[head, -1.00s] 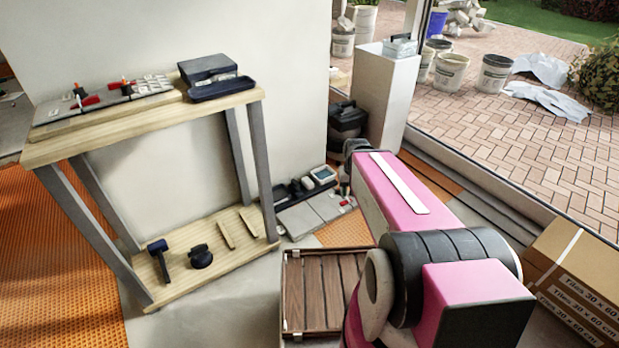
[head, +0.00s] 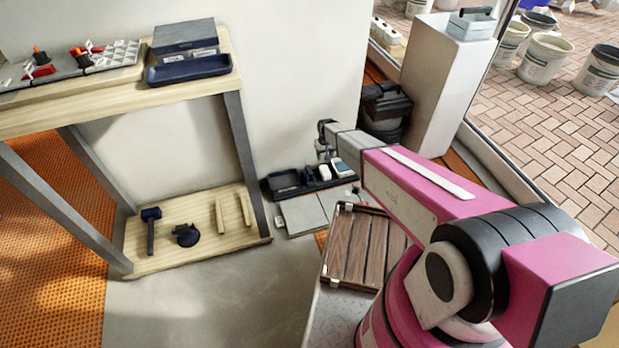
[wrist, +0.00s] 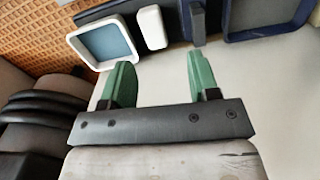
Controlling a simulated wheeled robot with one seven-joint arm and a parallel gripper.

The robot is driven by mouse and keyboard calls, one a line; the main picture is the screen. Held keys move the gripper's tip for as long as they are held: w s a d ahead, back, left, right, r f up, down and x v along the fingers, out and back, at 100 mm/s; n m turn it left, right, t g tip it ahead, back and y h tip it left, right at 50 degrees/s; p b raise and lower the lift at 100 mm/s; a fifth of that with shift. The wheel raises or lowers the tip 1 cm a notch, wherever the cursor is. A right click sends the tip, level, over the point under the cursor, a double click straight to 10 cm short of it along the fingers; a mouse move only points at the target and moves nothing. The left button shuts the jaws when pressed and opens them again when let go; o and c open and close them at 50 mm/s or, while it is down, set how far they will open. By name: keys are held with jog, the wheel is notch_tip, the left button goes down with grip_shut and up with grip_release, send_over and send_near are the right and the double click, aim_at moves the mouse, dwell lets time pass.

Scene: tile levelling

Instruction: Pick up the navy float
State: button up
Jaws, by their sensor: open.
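My gripper (wrist: 160,84) is open, with its two green fingers apart and nothing between them. In the head view it is small at the far end of my pink arm (head: 430,185), partly hidden. Beyond the fingertips, in the wrist view, a narrow dark blue-grey bar (wrist: 197,22) stands at the top, nearest the right finger. It may be part of the navy float, but I cannot tell. Beside it are a white block (wrist: 152,27), a framed screen device (wrist: 105,42) and a dark navy frame (wrist: 262,35). The same group shows on the floor in the head view.
A workbench (head: 120,88) at left carries a navy tray (head: 188,68) and a grey case (head: 186,38). Its lower shelf (head: 135,250) holds a navy mallet (head: 150,228). A white plinth (head: 440,85) stands right of my gripper. A slatted wooden crate (head: 365,250) is nearer me.

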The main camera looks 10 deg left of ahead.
send_over(310, 171)
jog(key=shift+n, duration=0.4)
notch_tip(310, 171, down, 7)
jog(key=shift+a+r, duration=0.1)
jog(key=shift+r, duration=0.05)
jog(key=shift+a+f, duration=0.2)
jog(key=shift+f, duration=0.1)
notch_tip(310, 171, down, 5)
jog(key=shift+w+d+f, duration=0.1)
jog(key=shift+f, duration=2.6)
grip_shut()
jog(key=shift+r, duration=0.1)
